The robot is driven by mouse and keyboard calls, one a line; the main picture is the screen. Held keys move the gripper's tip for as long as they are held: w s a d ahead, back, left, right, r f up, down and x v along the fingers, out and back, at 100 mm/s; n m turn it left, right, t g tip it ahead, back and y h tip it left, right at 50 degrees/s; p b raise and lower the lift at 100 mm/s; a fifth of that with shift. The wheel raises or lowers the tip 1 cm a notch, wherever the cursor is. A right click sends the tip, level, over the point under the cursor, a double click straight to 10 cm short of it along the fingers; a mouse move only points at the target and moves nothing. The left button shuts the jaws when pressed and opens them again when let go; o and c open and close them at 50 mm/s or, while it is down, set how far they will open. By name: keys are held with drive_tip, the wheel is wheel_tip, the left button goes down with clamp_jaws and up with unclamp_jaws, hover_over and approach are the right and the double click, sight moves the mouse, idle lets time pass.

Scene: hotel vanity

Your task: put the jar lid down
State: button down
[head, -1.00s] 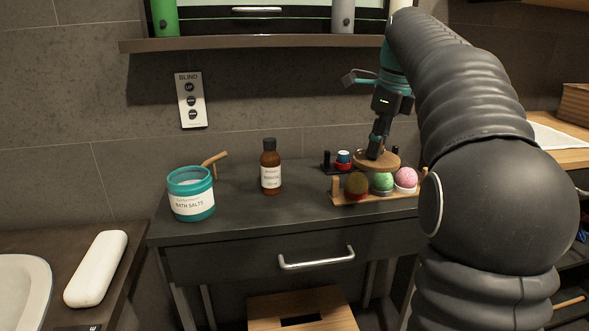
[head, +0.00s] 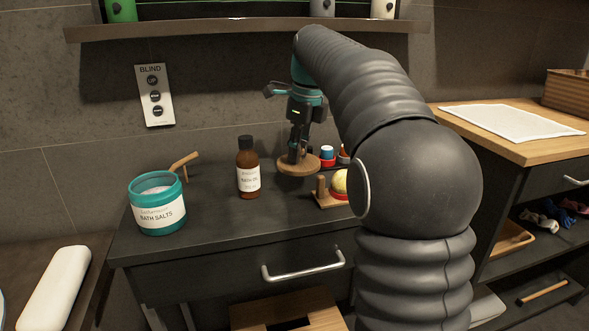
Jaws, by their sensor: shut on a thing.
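The jar lid (head: 298,168) is a round, flat wooden disc. My gripper (head: 297,155) is shut on it from above and holds it roughly level over the dark vanity top, right of the brown bottle. I cannot tell how large the gap below it is. The open teal bath salts jar (head: 158,204) stands at the left of the vanity, with pale salts showing inside. A wooden scoop handle (head: 184,160) shows behind the jar's rim.
The brown bath oil bottle (head: 248,168) stands between jar and lid. A wooden holder (head: 322,195) with a pale yellow ball (head: 340,182) is partly hidden by my arm. Small red and blue items (head: 327,156) stand behind. The vanity top (head: 225,230) is bare in front.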

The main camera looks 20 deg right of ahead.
sight(295, 167)
drive_tip(key=shift+w+a+f, duration=0.2)
drive_tip(key=shift+a+f, duration=0.15)
drive_tip(key=shift+f+b, duration=0.5)
drive_tip(key=shift+f, duration=1.4)
drive_tip(key=shift+f, duration=0.1)
drive_tip(key=c, duration=1)
unclamp_jaws()
drive_tip(key=shift+o, duration=0.2)
drive_tip(key=r+p, duration=0.1)
drive_tip(key=r, duration=0.2)
drive_tip(key=r+p, duration=0.1)
drive_tip(key=r, duration=0.3)
drive_tip(key=s+d+r+p, duration=0.1)
drive_tip(key=r, duration=0.3)
drive_tip(key=shift+d, duration=0.1)
drive_tip(key=shift+s+r, duration=0.15)
drive_tip(key=shift+r, duration=0.4)
